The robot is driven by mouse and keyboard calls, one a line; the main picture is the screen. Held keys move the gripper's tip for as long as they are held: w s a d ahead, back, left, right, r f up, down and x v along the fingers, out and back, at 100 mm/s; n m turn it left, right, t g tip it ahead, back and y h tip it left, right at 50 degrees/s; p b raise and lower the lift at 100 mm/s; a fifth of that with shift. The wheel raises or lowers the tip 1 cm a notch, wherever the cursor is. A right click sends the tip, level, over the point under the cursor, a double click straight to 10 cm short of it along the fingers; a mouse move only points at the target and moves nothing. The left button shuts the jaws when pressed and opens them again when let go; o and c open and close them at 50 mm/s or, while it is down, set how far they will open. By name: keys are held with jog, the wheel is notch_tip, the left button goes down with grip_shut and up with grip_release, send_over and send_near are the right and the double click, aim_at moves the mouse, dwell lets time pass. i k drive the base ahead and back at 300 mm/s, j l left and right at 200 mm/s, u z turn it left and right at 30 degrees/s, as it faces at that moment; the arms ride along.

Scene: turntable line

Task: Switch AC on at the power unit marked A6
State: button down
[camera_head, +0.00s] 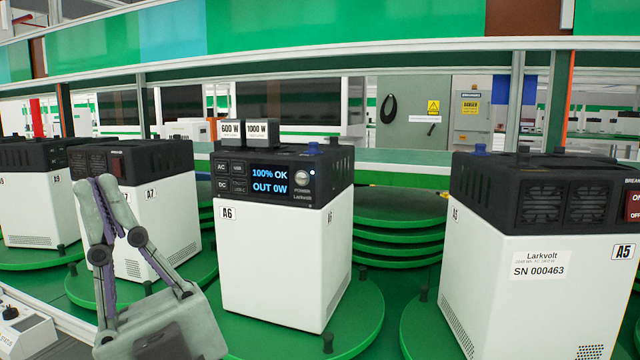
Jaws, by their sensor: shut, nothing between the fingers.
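The power unit marked A6 (270,255) stands upright in the middle, a white box with a black top and an A6 label. Its front panel faces me, with the AC button (221,168) at upper left and a DC button (222,184) below it. The lit screen (269,181) reads 100% OK, OUT 0W. A round POWER knob (301,179) sits right of the screen. My gripper (98,184) is shut and empty, pointing up, left of A6 and in front of the A7 unit, apart from A6's panel in the picture.
A6 stands on a green turntable (350,325). Unit A7 (170,220) is left, partly behind my gripper; unit A5 (520,300) is right, turned differently. Two small blocks marked 600 W (230,129) and 1000 W (259,130) show at A6's top. A green-edged shelf runs above.

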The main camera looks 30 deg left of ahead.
aim_at(220, 166)
jog(key=u, duration=1.4)
